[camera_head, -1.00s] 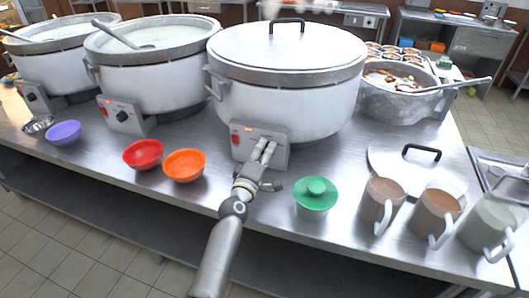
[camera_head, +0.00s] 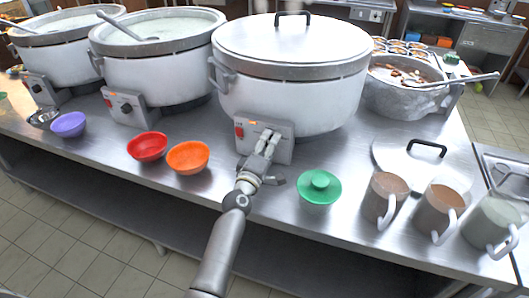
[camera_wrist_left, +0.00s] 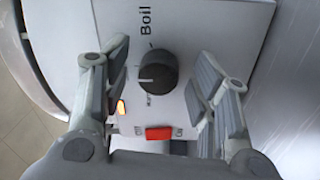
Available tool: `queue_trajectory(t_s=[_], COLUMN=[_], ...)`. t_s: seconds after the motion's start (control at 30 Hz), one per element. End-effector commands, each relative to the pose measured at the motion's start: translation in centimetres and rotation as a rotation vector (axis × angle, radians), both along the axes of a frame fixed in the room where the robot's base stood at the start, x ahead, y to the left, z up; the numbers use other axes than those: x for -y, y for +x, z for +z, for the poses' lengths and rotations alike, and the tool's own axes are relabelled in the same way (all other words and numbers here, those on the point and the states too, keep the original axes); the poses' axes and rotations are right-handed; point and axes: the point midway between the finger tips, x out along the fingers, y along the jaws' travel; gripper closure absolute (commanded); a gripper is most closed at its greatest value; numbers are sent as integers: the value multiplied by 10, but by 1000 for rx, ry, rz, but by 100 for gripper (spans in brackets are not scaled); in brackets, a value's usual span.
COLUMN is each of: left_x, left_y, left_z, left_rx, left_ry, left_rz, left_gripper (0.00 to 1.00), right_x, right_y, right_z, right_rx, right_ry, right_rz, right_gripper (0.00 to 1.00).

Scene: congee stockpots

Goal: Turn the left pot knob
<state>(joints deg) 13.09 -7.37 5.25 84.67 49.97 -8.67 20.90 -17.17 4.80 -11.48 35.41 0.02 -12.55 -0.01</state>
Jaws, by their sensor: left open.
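Three white pots stand in a row on the steel counter: a far-left open pot (camera_head: 62,50), a middle open pot (camera_head: 160,68) and a larger lidded pot (camera_head: 290,95). The far-left pot's black knob (camera_head: 36,88) and the middle pot's knob (camera_head: 126,107) are clear of my grippers. My left gripper (camera_head: 270,137) is at the lidded pot's control panel (camera_head: 282,151), covering its knob in the head view. In the left wrist view, my open gripper (camera_wrist_left: 163,78) has a finger on each side of that black knob (camera_wrist_left: 157,72), with gaps visible. "Boil" is printed beside it. My right gripper is not in view.
Several mugs, a loose lid (camera_head: 408,170) and a soup pot (camera_head: 400,98) stand farther right. A red switch (camera_wrist_left: 158,133) is near the knob.

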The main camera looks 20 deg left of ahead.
Motion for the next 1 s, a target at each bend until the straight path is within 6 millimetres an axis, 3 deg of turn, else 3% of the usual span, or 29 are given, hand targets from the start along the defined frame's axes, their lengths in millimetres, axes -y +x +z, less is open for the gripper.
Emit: queue_trajectory(t_s=[0.17,0.6,0.8,1.0], left_x=[0,-5,-6,-6], left_y=[-17,-94,-113,-119], left_z=[-2,-6,-6,-6], left_rx=[-2,-3,-2,-2], left_ry=[-1,-1,0,0], left_rz=[0,0,1,1], left_gripper=[46,46,46,46], right_x=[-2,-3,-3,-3], right_y=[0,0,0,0], right_z=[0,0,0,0], right_rx=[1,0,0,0], right_ry=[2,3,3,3], right_rz=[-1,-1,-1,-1], right_gripper=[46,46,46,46])
